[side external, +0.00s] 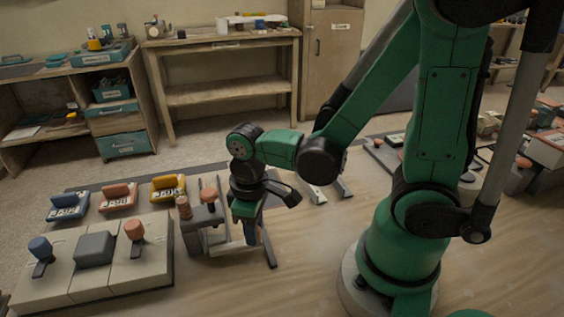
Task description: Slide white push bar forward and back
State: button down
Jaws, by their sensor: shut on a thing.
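My gripper (250,232) points down at the middle of the work surface, just right of a small grey unit with a reddish ribbed knob. It is shut on the white push bar (231,245), a pale bar low beside that unit. The fingers and wrist hide part of the bar and the exact grip.
Left of my gripper stands a beige panel (95,285) with blue and orange knobs and a grey block. Behind it are blue, orange and yellow labelled holders (118,197). More pale and dark bars (318,194) lie behind right.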

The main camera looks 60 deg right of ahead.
jog(key=c, duration=0.6)
grip_release()
jog(key=shift+r, duration=4)
